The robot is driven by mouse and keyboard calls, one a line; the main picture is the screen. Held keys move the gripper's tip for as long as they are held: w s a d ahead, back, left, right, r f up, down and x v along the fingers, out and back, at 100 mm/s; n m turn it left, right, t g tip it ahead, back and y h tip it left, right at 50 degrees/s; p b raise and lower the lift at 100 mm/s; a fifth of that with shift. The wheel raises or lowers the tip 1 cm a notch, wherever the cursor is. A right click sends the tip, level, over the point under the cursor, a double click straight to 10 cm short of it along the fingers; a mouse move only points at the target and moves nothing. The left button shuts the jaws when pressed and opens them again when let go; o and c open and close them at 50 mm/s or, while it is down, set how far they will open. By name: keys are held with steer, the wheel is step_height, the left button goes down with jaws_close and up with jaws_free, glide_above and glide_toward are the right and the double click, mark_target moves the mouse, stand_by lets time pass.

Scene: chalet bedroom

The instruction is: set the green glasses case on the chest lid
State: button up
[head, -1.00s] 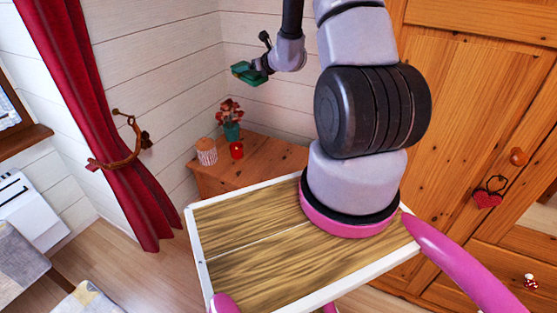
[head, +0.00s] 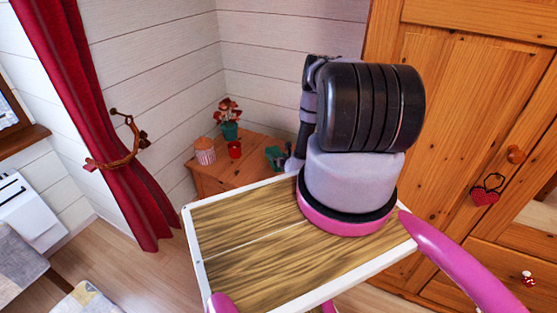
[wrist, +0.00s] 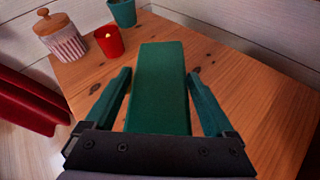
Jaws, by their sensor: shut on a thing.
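The green glasses case (wrist: 160,85) is a long, dark green block between the two green fingers of my gripper (wrist: 158,74) in the wrist view. My gripper is shut on it. The case points away from the wrist, over the wooden chest lid (wrist: 235,80). In the head view the case (head: 277,156) shows small at the right part of the chest lid (head: 236,168), partly mixed with the gripper. I cannot tell whether its underside touches the lid. My arm hides the lid's right end in the head view.
On the lid's left and back stand a striped jar (wrist: 62,38), a red candle cup (wrist: 109,41) and a teal flowerpot (wrist: 122,12). White plank walls close in behind. The lid's right side is bare. A red curtain (head: 105,120) hangs at left.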

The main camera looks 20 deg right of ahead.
steer(key=shift+s+d+f, duration=0.1)
steer(key=shift+s+f, duration=0.1)
steer(key=shift+f, duration=0.35)
steer(key=shift+s+f, duration=0.15)
steer(key=shift+f, duration=3.2)
steer(key=shift+f, duration=0.55)
